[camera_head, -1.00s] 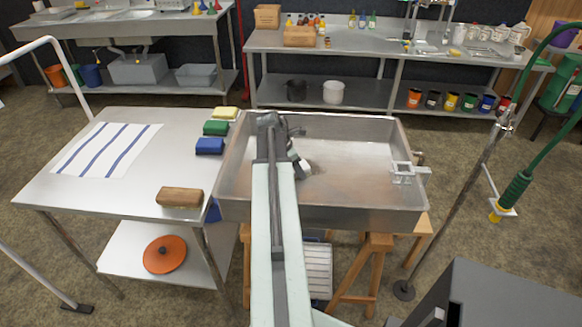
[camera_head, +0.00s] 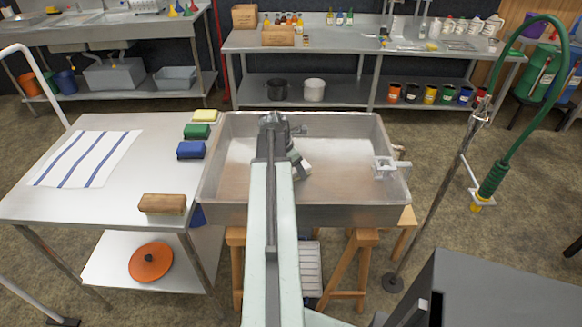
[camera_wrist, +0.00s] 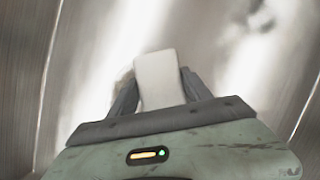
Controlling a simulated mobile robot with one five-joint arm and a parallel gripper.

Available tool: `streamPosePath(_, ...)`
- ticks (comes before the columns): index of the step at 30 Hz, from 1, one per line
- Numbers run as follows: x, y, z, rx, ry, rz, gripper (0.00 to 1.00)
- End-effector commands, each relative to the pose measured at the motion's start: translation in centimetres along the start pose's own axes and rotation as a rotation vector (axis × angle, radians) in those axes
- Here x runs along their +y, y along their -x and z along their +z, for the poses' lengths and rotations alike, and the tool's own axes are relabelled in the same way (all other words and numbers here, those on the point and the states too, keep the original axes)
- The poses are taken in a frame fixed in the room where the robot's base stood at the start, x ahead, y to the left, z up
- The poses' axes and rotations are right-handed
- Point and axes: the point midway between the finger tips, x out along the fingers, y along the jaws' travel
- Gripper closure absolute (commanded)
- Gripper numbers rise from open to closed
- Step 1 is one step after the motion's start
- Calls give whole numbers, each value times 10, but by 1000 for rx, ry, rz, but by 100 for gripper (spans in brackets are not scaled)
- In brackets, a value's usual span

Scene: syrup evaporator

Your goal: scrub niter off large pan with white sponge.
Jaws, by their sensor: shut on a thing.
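The large pan (camera_head: 350,214) is a wide steel tray on wooden trestles, right of the steel table. My gripper (camera_head: 297,155) is inside it, left of the middle, and is shut on the white sponge (camera_head: 305,166). In the wrist view the sponge (camera_wrist: 160,76) sits upright between the two fingers of my gripper (camera_wrist: 163,92). It is low over the pan floor; I cannot tell whether it touches. A faint brownish tint (camera_head: 345,188) shows on the near part of the floor, and the far part looks pale.
Yellow (camera_head: 205,116), green (camera_head: 197,131) and blue (camera_head: 191,150) sponges and a brown block (camera_head: 162,204) lie on the table left. A white bracket (camera_head: 385,167) sits at the pan's right end. A hose stand (camera_head: 435,200) and a grey box (camera_head: 500,285) are right.

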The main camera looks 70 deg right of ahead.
Motion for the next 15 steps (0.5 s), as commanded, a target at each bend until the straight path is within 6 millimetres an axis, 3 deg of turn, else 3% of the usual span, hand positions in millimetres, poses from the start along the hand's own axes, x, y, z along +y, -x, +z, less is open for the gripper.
streamPosePath(11, -5, -2, 8, 0, 1, 1, 81)
streamPosePath(15, -4, 8, 12, 0, 0, 1, 81)
